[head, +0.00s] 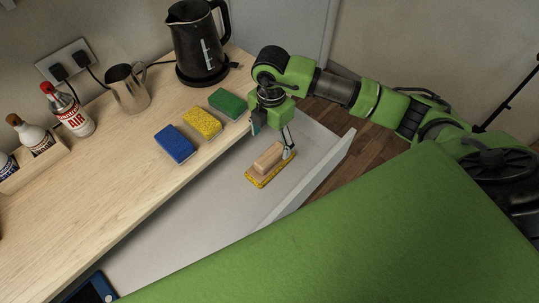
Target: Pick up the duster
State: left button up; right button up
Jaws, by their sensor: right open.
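The duster (267,162), a block with a wooden back and a yellow underside, lies in the open white drawer (210,207) below the counter edge. My right gripper (272,143) is open, just behind and above the duster. One finger comes down by the duster's right end and the other is to its upper left, near the counter edge. I cannot tell whether the finger touches the duster. My left gripper is not in view.
Blue (174,144), yellow (203,122) and green (226,102) sponges lie on the wooden counter (110,180) by its edge. The drawer's front wall (310,183) rises right of the duster.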

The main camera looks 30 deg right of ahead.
aim_at(270, 153)
notch_tip(270, 153, down, 5)
jog(key=b, duration=0.3)
jog(key=shift+w+f, duration=0.1)
jog(key=shift+w, duration=0.05)
jog(key=shift+f+b, duration=0.35)
jog(key=shift+f, duration=0.2)
jog(key=shift+f+b, duration=0.3)
jog(key=shift+f, duration=0.1)
jog(key=f+b, duration=0.1)
jog(key=f, duration=0.1)
jog(key=f+b, duration=0.1)
jog(key=shift+s+a+f+b, duration=0.15)
jog(key=shift+s+f+b, duration=0.1)
jog(key=shift+b, duration=0.1)
jog(key=shift+f, duration=0.3)
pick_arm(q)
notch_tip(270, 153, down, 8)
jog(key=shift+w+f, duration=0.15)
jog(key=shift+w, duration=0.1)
pick_arm(e)
jog(key=shift+r, duration=0.1)
jog(key=c, duration=1.3)
